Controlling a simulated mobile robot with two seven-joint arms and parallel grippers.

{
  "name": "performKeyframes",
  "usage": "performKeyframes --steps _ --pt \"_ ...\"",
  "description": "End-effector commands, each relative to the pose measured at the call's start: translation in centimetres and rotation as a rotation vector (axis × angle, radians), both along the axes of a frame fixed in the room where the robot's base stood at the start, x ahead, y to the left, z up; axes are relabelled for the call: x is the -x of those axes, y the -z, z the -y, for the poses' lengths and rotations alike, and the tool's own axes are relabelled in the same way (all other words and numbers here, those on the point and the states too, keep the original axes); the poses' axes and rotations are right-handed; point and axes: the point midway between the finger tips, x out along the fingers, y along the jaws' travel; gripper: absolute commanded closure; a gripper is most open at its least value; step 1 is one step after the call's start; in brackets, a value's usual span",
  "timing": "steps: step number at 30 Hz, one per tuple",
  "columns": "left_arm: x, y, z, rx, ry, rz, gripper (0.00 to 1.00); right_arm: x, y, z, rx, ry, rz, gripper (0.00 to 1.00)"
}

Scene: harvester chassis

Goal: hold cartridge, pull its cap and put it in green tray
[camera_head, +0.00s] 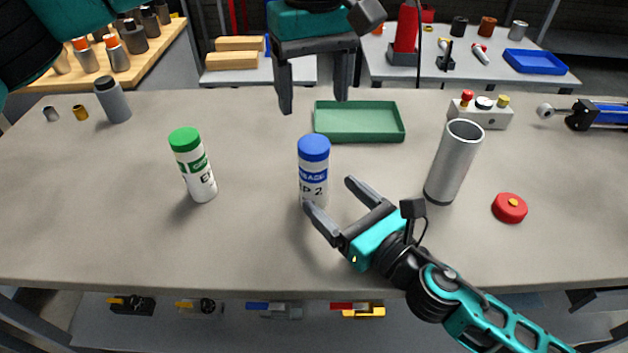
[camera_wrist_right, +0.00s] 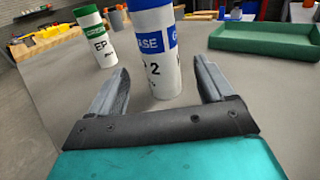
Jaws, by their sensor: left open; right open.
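A white cartridge with a blue cap and blue band (camera_head: 313,168) stands upright on the table. My right gripper (camera_head: 328,196) is open beside it, low over the table, and in the right wrist view the cartridge (camera_wrist_right: 157,60) stands between or just beyond the spread fingers (camera_wrist_right: 163,80). My left gripper (camera_head: 313,105) is open and empty, pointing down above and behind the blue cap. The green tray (camera_head: 360,138) lies behind the cartridge to the right and looks empty; it also shows in the right wrist view (camera_wrist_right: 262,45). A second white cartridge with a green cap (camera_head: 194,166) stands to the left.
A button box (camera_head: 480,112) is behind. A grey bottle (camera_head: 112,100) stands at the far left. The front left of the table is clear.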

Motion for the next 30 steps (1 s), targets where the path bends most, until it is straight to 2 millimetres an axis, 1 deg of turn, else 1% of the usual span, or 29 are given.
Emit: performKeyframes --steps 1,6,9,13,18,26,30 --pt "0.0 0.0 0.0 0.0 0.0 -0.001 0.28 -0.8 -0.2 -0.6 -0.002 0.0 0.004 0.19" --pt "0.0 0.0 0.0 0.001 0.0 -0.001 0.28 -3.4 -0.1 -2.6 -0.003 0.001 0.002 0.19" --pt "0.0 0.0 0.0 0.001 0.0 -0.001 0.28 -4.6 -0.1 -3.6 -0.002 0.0 0.001 0.19" --pt "0.0 0.0 0.0 0.001 0.0 -0.001 0.28 -5.8 -0.1 -4.4 -0.001 0.001 0.0 0.19" --pt "0.0 0.0 0.0 0.001 0.0 -0.001 0.28 -6.4 0.0 -5.0 -0.001 0.001 -0.001 0.19" --pt "0.0 0.0 0.0 0.001 0.0 -0.001 0.28 -6.5 0.0 -5.0 0.0 0.001 -0.001 0.19" --pt "0.0 0.0 0.0 0.001 0.0 -0.001 0.28 -6.4 0.0 -5.0 0.0 0.001 -0.001 0.31"
